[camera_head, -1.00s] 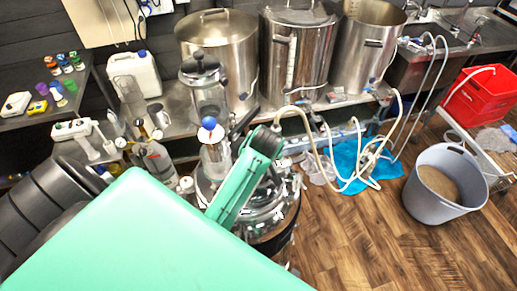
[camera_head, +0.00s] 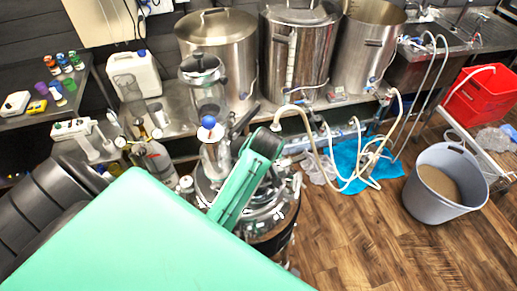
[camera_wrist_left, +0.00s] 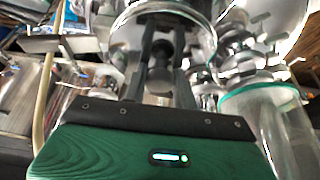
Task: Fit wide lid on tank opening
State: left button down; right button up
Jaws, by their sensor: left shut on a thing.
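My left gripper (camera_wrist_left: 160,75) is shut on a dark knob that stands up from a round, shiny lid (camera_wrist_left: 201,32) in the left wrist view. The lid's bright curved edge shows around and beyond the fingers. In the head view my green arm comes in from the lower left over a shiny steel tank (camera_head: 278,212) in the middle. The arm hides the fingertips, the knob and much of the tank's top there. I cannot tell whether the lid touches the tank opening or hangs just above it. My right gripper is not in view.
A clear cylinder with a blue ball (camera_head: 208,122) stands close to the arm. Large steel kettles (camera_head: 218,55) line the bench behind. Hoses and a blue mat (camera_head: 350,155) lie to the right. A grey bucket of grain (camera_head: 445,205) stands on the wooden floor, otherwise mostly open at lower right.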

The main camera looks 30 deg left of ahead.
pick_arm(q)
jog(key=c, duration=1.4)
grip_release()
jog(key=shift+v, duration=5.5)
jog(key=shift+s+f, duration=0.1)
jog(key=shift+s, duration=0.05)
